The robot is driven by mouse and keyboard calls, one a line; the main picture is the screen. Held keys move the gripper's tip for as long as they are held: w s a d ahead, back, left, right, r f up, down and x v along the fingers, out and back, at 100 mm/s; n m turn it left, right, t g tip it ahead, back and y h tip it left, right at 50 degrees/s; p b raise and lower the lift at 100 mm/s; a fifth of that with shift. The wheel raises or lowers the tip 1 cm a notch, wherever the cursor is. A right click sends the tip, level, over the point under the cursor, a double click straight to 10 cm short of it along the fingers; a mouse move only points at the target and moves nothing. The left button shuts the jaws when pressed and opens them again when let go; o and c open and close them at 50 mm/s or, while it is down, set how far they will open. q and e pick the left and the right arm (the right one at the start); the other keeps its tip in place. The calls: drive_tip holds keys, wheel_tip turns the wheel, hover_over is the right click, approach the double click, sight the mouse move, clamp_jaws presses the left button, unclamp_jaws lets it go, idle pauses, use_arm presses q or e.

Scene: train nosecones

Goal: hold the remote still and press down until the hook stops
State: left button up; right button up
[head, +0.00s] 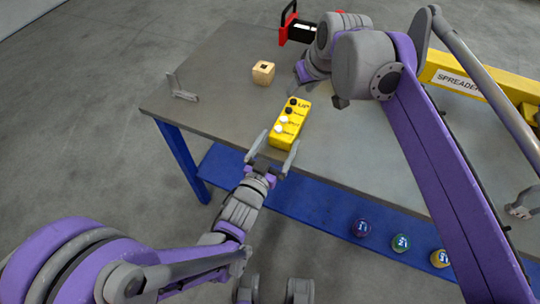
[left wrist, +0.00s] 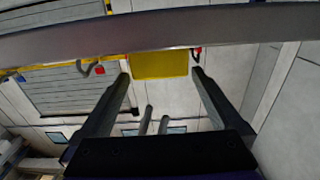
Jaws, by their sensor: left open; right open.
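The yellow remote (head: 288,124) lies on the grey table near its front edge. It has black and white buttons and the word UP at its far end. My left gripper (head: 275,146) is open at the near end of the remote, one finger to each side; contact is unclear. In the left wrist view, the remote's yellow end (left wrist: 158,65) shows between the two spread fingers. My right gripper (head: 320,88) is open above the table, just beyond and right of the remote's button end. I cannot clearly make out the hook.
A small wooden block (head: 263,73) and a metal bracket (head: 181,90) stand on the table (head: 215,60). A red and black object (head: 298,30) is at the back. A yellow spreader beam (head: 453,82) lies right. Several numbered balls (head: 401,243) sit on the blue lower shelf.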

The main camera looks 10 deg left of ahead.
sight(291, 123)
use_arm(q)
drive_tip(key=shift+x, duration=1.4)
drive_tip(key=shift+c, duration=0.2)
drive_tip(key=c, duration=1.4)
drive_tip(key=shift+c, duration=0.7)
use_arm(e)
drive_tip(key=shift+c, duration=0.4)
clamp_jaws()
